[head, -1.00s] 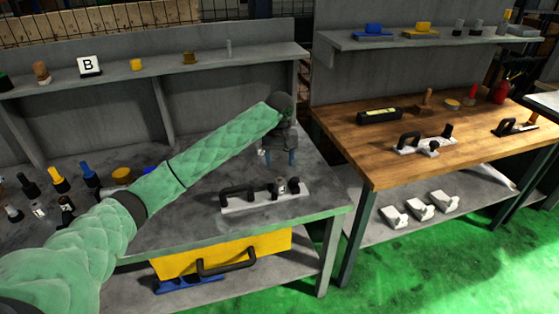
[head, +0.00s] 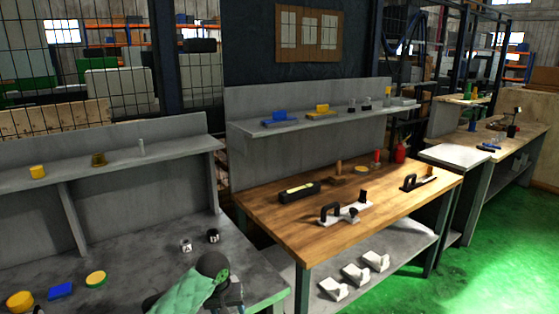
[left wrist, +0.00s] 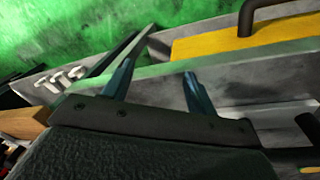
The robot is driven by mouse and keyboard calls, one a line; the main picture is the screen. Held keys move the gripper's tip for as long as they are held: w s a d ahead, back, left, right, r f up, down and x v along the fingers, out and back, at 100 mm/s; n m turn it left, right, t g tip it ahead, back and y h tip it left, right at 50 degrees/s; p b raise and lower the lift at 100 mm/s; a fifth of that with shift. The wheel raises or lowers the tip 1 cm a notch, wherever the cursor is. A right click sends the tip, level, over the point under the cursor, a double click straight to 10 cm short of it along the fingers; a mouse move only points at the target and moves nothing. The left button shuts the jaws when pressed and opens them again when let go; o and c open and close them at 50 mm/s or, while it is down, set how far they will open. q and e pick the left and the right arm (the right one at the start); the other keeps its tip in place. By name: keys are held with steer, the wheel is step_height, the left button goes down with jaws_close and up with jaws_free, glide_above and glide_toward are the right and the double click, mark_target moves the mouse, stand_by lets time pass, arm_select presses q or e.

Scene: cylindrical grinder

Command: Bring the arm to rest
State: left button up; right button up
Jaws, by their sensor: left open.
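My left arm (head: 185,292) in its green padded sleeve comes in at the bottom of the head view. Its dark wrist and left gripper (head: 235,292) are over the front right part of the grey bench (head: 130,260). In the left wrist view the left gripper (left wrist: 158,72) shows two blue-grey fingers standing apart, with nothing between them. The fingertips are hard to make out in the head view. My right gripper is in neither view.
A wooden-topped table (head: 270,214) with a black-handled fixture (head: 345,212) stands to the right. White blocks (head: 356,274) lie on its lower shelf. Green floor is open at right.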

arm_select(q)
steer(key=s+d+f+m+t+h, duration=0.1)
steer(key=s+f, duration=0.3)
steer(key=s, duration=0.5)
steer(key=s+d+f+m+t, duration=0.1)
steer(key=s+f, duration=0.2)
steer(key=s, duration=0.5)
steer(key=s+a+m+y, duration=0.1)
steer(key=s+a, duration=0.3)
steer(key=s, duration=0.5)
steer(key=s+a+y, duration=0.1)
steer(key=s+a, duration=0.3)
steer(key=s, duration=0.6)
steer(key=s+d+f, duration=0.1)
steer(key=d+f, duration=0.1)
steer(key=f, duration=1.4)
steer(key=s+d+f+g, duration=0.1)
steer(key=s+d+f, duration=0.1)
steer(key=f, duration=1.4)
steer(key=shift+f+g, duration=0.2)
steer(key=shift+g, duration=0.1)
steer(key=shift+d, duration=0.1)
